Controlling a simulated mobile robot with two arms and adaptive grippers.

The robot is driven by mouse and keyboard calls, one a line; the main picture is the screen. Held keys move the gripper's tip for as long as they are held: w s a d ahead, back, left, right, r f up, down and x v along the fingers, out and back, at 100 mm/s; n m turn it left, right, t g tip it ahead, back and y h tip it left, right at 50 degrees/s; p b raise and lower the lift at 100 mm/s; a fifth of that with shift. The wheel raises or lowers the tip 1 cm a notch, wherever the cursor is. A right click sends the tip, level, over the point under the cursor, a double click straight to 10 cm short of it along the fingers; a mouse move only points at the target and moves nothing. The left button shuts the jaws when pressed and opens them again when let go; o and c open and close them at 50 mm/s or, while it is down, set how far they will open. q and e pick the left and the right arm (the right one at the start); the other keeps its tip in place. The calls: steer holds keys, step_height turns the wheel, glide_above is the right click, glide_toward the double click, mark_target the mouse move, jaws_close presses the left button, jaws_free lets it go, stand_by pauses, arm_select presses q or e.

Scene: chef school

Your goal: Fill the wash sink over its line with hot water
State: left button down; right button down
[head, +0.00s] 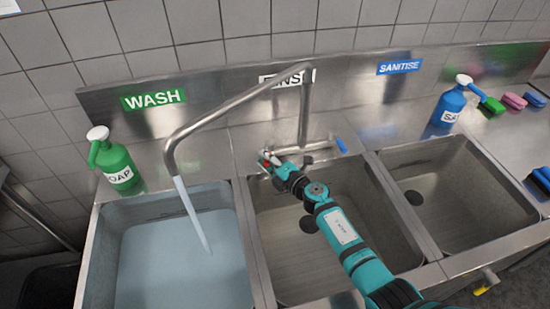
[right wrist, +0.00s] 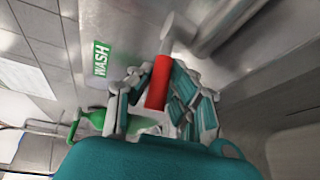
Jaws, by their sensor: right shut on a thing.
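The wash sink (head: 100,222) is the left basin, under the green WASH sign (head: 153,99). Pale blue water (head: 175,268) stands in it, below the rim; I cannot clearly make out its fill line. The swivel spout (head: 215,118) reaches over this basin, and a stream of water (head: 192,215) runs from it into the pool. My right gripper (head: 270,163) is at the tap base behind the middle basin, shut on the red tap handle. In the right wrist view the red handle (right wrist: 159,82) sits between the fingers. The blue tap handle (head: 341,145) is to the right.
A green soap bottle (head: 117,165) stands left of the spout. The rinse sink (head: 290,285) lies under my right arm, and the sanitise sink (head: 450,200) is to the right; both look empty. A blue sanitiser bottle (head: 447,106) and coloured sponges (head: 514,100) are at the right.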

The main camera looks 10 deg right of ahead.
steer(key=c, duration=1.2)
jaws_free()
steer(key=v, duration=1.2)
